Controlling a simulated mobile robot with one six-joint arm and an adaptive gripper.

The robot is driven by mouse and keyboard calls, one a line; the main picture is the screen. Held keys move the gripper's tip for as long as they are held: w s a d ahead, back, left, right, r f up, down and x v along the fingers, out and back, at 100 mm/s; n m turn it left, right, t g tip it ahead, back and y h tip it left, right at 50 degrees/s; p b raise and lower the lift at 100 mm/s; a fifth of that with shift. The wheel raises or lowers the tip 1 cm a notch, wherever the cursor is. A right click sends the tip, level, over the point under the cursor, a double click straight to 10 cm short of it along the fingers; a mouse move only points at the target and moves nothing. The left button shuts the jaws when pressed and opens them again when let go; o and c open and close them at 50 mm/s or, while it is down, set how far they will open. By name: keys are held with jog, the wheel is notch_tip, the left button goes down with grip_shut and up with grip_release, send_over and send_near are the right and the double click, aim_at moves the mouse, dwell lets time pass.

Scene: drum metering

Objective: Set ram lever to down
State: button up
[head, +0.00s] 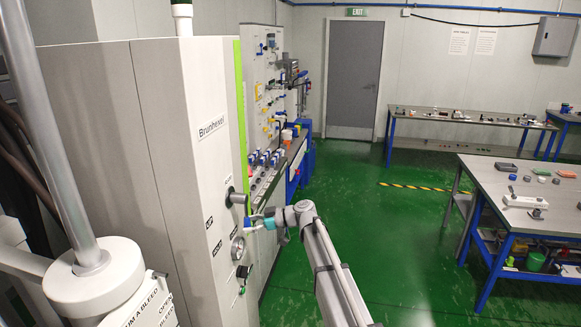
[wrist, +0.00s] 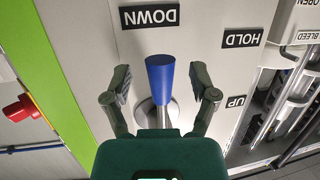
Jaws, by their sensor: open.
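The ram lever has a blue handle (wrist: 160,75) on a round metal mount (wrist: 158,112) on the pale panel. In the wrist view the handle points toward the upside-down DOWN label (wrist: 150,16); the HOLD label (wrist: 243,38) and UP label (wrist: 235,101) lie to its right. My gripper (wrist: 162,82) is open, with one finger on each side of the handle and a visible gap on both sides. In the head view my gripper (head: 256,222) is at the cabinet front by the blue handle (head: 247,225). The mount's lower part is hidden behind my gripper.
The tall Brunhexel cabinet (head: 165,130) fills the left. A red knob (wrist: 20,108) lies beyond the green strip in the wrist view. Metal tubes (wrist: 293,85) stand at the right. Green floor (head: 400,240) is open between the cabinet and the right workbench (head: 530,230).

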jog(key=s+d+f+m+h+b, duration=0.3)
jog(key=s+d+f+m+h, duration=0.2)
jog(key=s+d+f, duration=0.3)
jog(key=s+d+f+m+h+b, duration=0.3)
jog(key=s+d+f+m+h, duration=0.2)
jog(key=d, duration=1.1)
jog(key=s+d+f+m+h+b, duration=0.4)
jog(key=s+d+f+m, duration=0.4)
jog(key=s+d+f, duration=0.3)
jog(key=shift+s+d+t+h, duration=0.3)
jog(key=shift+s+d+h, duration=0.3)
jog(key=shift+s+d, duration=0.25)
jog(key=shift+a+f, duration=0.1)
jog(key=shift+a, duration=0.05)
jog(key=shift+c, duration=1.2)
jog(key=shift+a, duration=0.1)
